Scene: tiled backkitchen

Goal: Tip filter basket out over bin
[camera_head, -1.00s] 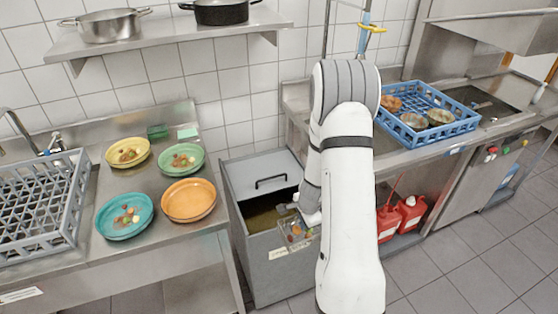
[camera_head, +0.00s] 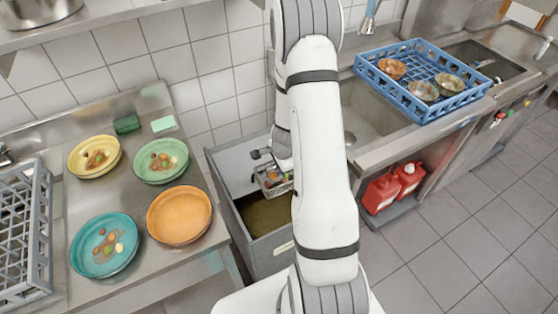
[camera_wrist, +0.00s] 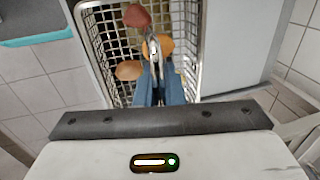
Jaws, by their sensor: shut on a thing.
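The filter basket (camera_wrist: 187,70) is a wire mesh basket with a metal rim, seen from above in the wrist view. Several reddish, orange and tan food scraps lie in it. My gripper (camera_wrist: 158,70) has its blue fingers shut on the basket's handle. In the head view the basket (camera_head: 272,180) appears level above the open bin, partly hidden by my arm. The bin (camera_head: 268,250) is a grey box on the floor between the two counters. Its brownish inside shows below the basket, and a grey lid panel lies toward the wall.
The left counter holds a yellow plate (camera_head: 94,157), a green plate (camera_head: 160,161), a teal plate (camera_head: 104,246) and an orange plate (camera_head: 180,216). A grey rack (camera_head: 25,235) stands at far left. A blue crate (camera_head: 400,98) with bowls is on the right counter. Red canisters (camera_head: 381,194) stand beneath.

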